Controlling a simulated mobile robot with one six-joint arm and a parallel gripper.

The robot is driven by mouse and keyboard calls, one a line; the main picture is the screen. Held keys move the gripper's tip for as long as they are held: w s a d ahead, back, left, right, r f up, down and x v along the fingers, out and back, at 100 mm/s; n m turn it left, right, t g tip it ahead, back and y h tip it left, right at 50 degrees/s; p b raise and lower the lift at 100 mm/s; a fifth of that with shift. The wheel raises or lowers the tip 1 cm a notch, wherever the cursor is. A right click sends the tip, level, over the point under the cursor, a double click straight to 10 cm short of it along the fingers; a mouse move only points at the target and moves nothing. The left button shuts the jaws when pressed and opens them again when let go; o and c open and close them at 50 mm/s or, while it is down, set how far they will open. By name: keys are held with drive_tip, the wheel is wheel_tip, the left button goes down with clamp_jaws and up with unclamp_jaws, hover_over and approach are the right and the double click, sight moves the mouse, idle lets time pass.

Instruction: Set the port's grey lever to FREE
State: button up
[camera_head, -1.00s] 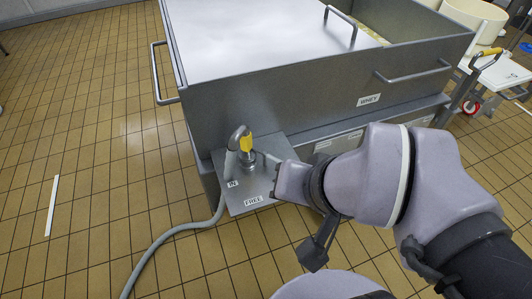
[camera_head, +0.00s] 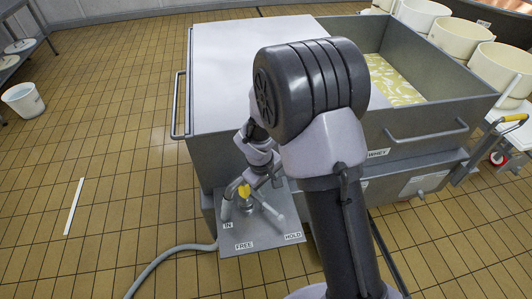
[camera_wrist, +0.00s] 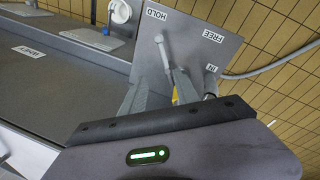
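The port is a grey plate (camera_head: 262,238) low on the vat's near side, with labels IN, FREE and HOLD. Its grey lever (camera_head: 273,215) slants toward the HOLD label, away from FREE. In the wrist view the lever (camera_wrist: 163,45) also points toward HOLD (camera_wrist: 156,14), with FREE (camera_wrist: 213,33) to the right. My gripper (camera_wrist: 158,70) is over the port, its two fingers apart near the lever. The lever's lower part is partly hidden by a finger, and I see no grip on it. The head view shows my gripper (camera_head: 257,181) just above the plate.
A yellow part (camera_head: 244,191) and a bent grey pipe (camera_head: 228,203) stand beside the lever. A grey hose (camera_head: 165,257) runs onto the tiled floor. The vat (camera_head: 225,160) with its WHEY label rises behind.

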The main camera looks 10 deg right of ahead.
sight(273, 211)
drive_tip(key=shift+n, duration=0.3)
drive_tip(key=f+b, duration=0.2)
drive_tip(key=f, duration=0.4)
drive_tip(key=w+d+f+b, duration=0.1)
drive_tip(key=f+b, duration=0.1)
drive_tip(key=f, duration=0.5)
drive_tip(key=w+d+f+b, duration=0.1)
drive_tip(key=f+b, duration=0.2)
drive_tip(key=f, duration=0.3)
drive_tip(key=shift+d+f, duration=0.2)
drive_tip(key=shift+d, duration=0.05)
clamp_jaws()
